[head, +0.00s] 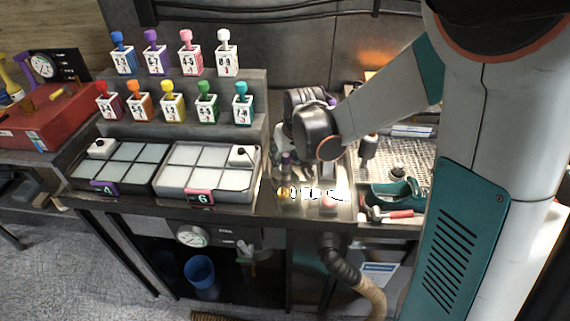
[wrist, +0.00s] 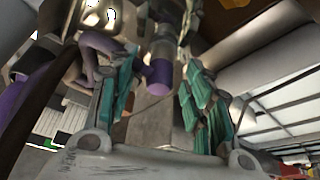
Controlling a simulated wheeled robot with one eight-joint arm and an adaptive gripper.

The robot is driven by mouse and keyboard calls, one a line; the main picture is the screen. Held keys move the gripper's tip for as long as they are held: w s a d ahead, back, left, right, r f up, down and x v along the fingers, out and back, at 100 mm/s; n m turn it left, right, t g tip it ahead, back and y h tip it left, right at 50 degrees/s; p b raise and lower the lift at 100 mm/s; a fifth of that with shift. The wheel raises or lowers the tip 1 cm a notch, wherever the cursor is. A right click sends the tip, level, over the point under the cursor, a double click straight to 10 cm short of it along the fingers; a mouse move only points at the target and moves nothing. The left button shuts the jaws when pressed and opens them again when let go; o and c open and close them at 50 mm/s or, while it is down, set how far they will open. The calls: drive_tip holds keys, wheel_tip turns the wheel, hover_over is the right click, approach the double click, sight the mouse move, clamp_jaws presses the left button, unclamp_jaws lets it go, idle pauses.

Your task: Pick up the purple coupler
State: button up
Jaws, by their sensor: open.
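A small cylinder with a purple end (wrist: 158,78), which looks like the purple coupler, shows between the two teal fingers of my gripper (wrist: 163,50) in the wrist view. The fingers stand apart on either side of it; I cannot tell whether either one touches it. In the head view a small purple-topped piece (head: 286,158) stands upright on the metal bench, just below my gripper (head: 284,142). It is probably the same coupler. My wrist and forearm hide much of the gripper there.
Small brass and pale parts (head: 284,193) lie on the bench in front. A white tray (head: 166,186) and a dark tray (head: 80,176) stand left, below tiered numbered boxes with coloured handles (head: 152,57). A teal tool (head: 390,193) lies right, by a perforated panel (head: 405,160).

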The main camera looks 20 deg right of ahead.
drive_tip(key=shift+w+f, duration=0.25)
drive_tip(key=shift+f, duration=0.35)
drive_tip(key=shift+r, duration=0.1)
drive_tip(key=shift+c, duration=0.6)
drive_tip(key=c, duration=1)
drive_tip(key=shift+o, duration=0.2)
drive_tip(key=shift+r, duration=0.1)
